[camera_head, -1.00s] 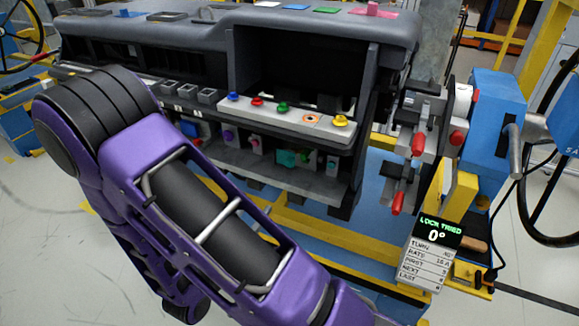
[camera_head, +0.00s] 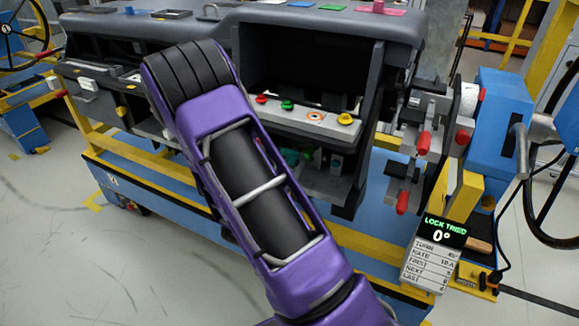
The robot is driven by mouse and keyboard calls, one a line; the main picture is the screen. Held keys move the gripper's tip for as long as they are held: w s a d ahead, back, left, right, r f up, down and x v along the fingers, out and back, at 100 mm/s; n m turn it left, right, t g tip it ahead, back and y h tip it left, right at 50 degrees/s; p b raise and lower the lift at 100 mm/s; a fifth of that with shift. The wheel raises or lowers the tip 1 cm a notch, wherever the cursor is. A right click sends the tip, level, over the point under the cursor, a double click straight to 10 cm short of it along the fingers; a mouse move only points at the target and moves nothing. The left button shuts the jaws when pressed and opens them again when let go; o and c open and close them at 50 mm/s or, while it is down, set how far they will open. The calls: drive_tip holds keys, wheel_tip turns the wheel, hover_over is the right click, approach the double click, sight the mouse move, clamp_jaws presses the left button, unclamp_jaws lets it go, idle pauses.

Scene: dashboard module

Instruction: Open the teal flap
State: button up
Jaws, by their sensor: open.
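A small teal part (camera_head: 291,156), probably the teal flap, shows on the shadowed lower shelf of the dashboard module (camera_head: 300,19). My arm's purple link covers the area just left of it, so its full shape and whether it is open or shut cannot be told. My gripper is not in view; only my purple and black arm shows, crossing in front of the module.
Red (camera_head: 261,99), green (camera_head: 287,105) and yellow (camera_head: 345,119) knobs sit on the grey ledge above. Grey floor is open at lower left.

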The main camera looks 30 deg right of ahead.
sight(291, 162)
clamp_jaws()
idle(0.3)
drive_tip(key=shift+w+a+m+g+h, duration=0.25)
drive_tip(key=shift+a+m+g+h, duration=0.4)
drive_tip(key=shift+m+g, duration=0.85)
drive_tip(key=shift+w+a+m+g+h, duration=0.2)
drive_tip(key=shift+a+m+g+h, duration=0.6)
drive_tip(key=shift+g, duration=1.25)
drive_tip(key=shift+w+a+m+g+h, duration=0.25)
drive_tip(key=shift+a+m+g+h, duration=0.2)
drive_tip(key=shift+m+g, duration=1.15)
drive_tip(key=shift+g, duration=0.35)
unclamp_jaws()
